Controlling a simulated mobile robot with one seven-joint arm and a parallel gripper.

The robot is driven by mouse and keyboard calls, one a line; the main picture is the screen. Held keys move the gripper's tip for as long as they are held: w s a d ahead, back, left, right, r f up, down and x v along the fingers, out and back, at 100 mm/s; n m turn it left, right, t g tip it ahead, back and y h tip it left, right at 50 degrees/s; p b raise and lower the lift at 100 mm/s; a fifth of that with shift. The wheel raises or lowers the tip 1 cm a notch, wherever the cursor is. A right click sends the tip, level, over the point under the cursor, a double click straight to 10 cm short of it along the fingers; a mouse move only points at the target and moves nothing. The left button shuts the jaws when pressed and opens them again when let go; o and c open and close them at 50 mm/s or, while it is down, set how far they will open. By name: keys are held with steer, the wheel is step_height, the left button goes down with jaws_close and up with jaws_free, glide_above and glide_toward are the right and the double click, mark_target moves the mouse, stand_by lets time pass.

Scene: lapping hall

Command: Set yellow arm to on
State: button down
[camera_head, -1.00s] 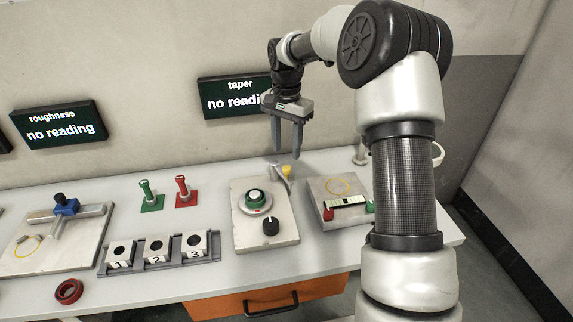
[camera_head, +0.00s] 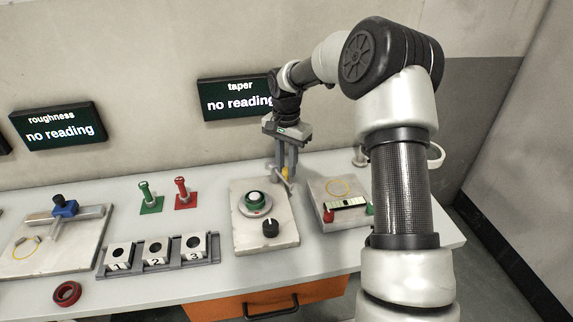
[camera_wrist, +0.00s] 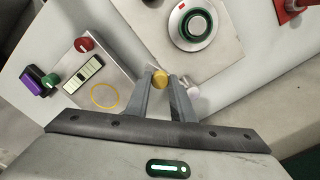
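The yellow arm is a small lever with a round yellow knob (camera_head: 286,172) at the back right of the pale plate that bears the green-ringed dial. Its knob also shows in the wrist view (camera_wrist: 160,78), between my fingertips. My gripper (camera_head: 285,175) points down at the lever, with one finger on each side of the knob. The fingers look closed on it in the wrist view (camera_wrist: 162,80). The lever's lower part is mostly hidden by the fingers, and no on or off mark can be read.
The green-ringed dial (camera_head: 255,203) and a black knob (camera_head: 270,228) stand close in front. To the right is a plate (camera_head: 322,191) with a yellow ring and red and green knobs. The taper screen (camera_head: 236,98) reads "no reading".

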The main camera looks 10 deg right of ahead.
steer(key=shift+a, duration=0.2)
steer(key=w+a+m+p, duration=0.1)
steer(key=a+m, duration=0.5)
steer(key=m, duration=0.5)
steer(key=shift+a, duration=0.2)
steer(key=shift+a+r, duration=0.1)
stand_by(0.6)
steer(key=c, duration=1.5)
jaws_free()
steer(key=shift+c, duration=0.2)
step_height(320, 180, up, 17)
steer(key=p, duration=0.1)
steer(key=shift+r+p, duration=0.2)
steer(key=shift+p, duration=0.2)
